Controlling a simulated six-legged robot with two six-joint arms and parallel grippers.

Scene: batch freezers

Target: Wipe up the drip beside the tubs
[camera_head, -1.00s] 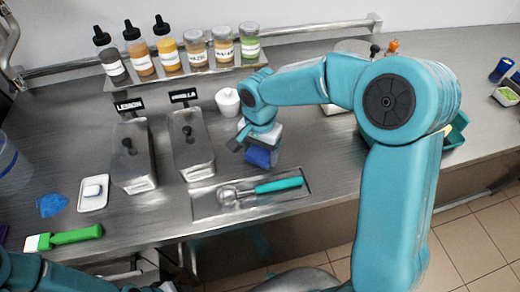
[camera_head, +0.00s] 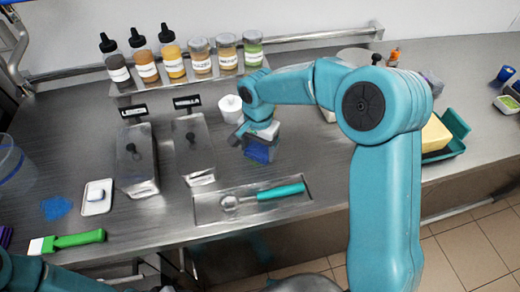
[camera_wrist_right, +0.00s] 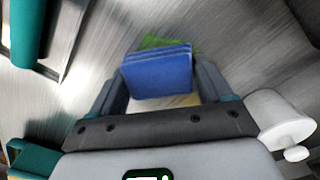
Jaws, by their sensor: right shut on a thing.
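My right gripper (camera_head: 258,138) is shut on a folded blue cloth (camera_wrist_right: 158,72), low over or on the steel counter, right of the tubs. The cloth also shows in the head view (camera_head: 260,152). In the right wrist view a green patch (camera_wrist_right: 160,42) shows beyond the cloth, and a pale cream patch (camera_wrist_right: 178,101) shows between the fingers. I cannot tell whether either is the drip. The lidded lemon tub (camera_head: 136,160) and vanilla tub (camera_head: 192,150) stand to the left of the gripper. My left gripper is out of view.
A white cup (camera_head: 229,105) stands just behind the gripper. A scoop with a teal handle (camera_head: 281,191) lies in a recessed tray in front. Bottles and jars (camera_head: 172,62) line the back. A white dish (camera_head: 97,205), blue patch (camera_head: 56,208) and green-handled scraper (camera_head: 75,240) lie left.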

